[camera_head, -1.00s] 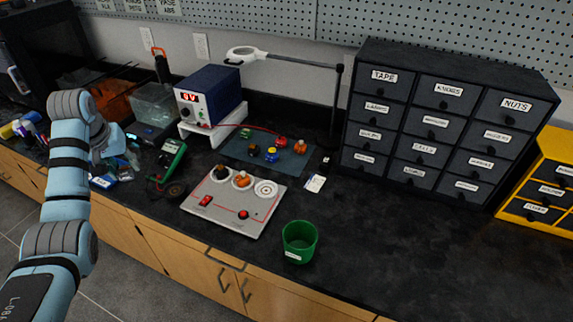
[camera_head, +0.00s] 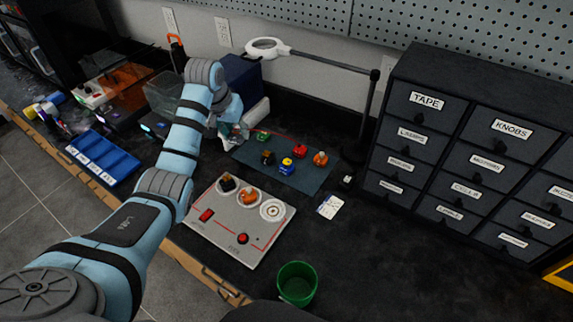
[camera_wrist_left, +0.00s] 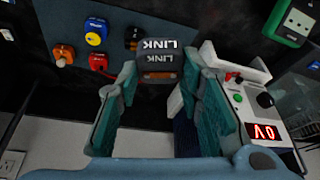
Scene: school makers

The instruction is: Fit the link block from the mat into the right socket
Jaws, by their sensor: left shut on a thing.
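My left gripper (camera_head: 236,132) is over the far left end of the blue mat (camera_head: 315,178). In the left wrist view its fingers (camera_wrist_left: 160,88) are shut on a dark grey link block (camera_wrist_left: 158,60) with LINK lettering, upside down there, and a brownish lower part. The block looks nearer to the camera than the pieces on the mat. The grey panel (camera_head: 222,228) has a right socket (camera_head: 273,210) with bare white rings. A black piece sits in its left socket and an orange one in the middle. My right gripper is not in view.
A power supply (camera_wrist_left: 262,118) is close beside the gripper. A green cup (camera_head: 297,284) stands right of the panel's front. The drawer cabinet (camera_head: 470,150) is at right.

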